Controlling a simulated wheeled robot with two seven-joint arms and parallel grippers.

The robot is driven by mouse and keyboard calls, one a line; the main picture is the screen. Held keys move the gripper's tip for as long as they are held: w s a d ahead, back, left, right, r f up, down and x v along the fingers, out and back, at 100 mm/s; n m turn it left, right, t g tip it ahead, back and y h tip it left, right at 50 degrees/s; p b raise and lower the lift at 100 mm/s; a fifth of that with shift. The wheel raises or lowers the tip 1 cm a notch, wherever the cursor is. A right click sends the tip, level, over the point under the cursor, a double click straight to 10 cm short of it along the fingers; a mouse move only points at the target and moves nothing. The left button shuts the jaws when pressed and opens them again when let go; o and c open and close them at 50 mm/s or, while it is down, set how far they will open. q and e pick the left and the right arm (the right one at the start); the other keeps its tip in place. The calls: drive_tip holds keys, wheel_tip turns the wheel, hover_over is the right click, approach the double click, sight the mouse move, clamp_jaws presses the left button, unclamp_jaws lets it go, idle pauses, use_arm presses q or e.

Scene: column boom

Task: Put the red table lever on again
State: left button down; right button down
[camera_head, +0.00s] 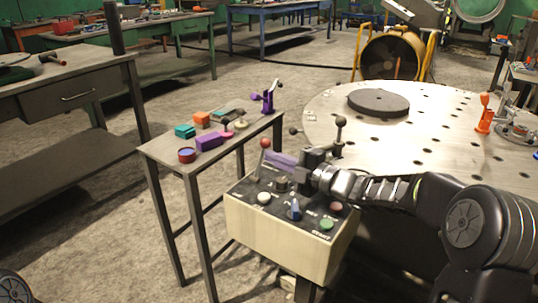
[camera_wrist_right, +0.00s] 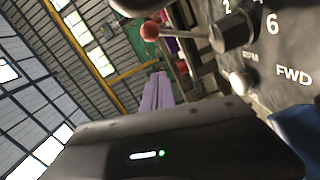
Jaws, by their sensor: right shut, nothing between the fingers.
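A lever with a red ball end (camera_head: 265,143) stands on the black top of the control box (camera_head: 275,232). In the right wrist view, the red ball (camera_wrist_right: 150,31) sits on a thin rod running to a black hub (camera_wrist_right: 232,32) beside the numbers 2 and 6. My right gripper (camera_head: 282,159), with purple fingers, is just right of the red ball in the head view. Its fingers (camera_wrist_right: 157,92) are shut and empty, and I see no clear contact with the lever. My left gripper is out of view.
The box top also has a white button (camera_head: 264,198), a blue selector (camera_head: 295,209) and red and green buttons. A small table (camera_head: 160,151) with coloured blocks and a purple clamp (camera_head: 268,98) stands behind left. A round perforated table (camera_head: 440,110) with an orange-red clamp (camera_head: 485,115) is at right.

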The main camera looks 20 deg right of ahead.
drive_tip(key=v, duration=0.6)
drive_tip(key=shift+s+d, duration=0.1)
drive_tip(key=shift+s, duration=0.05)
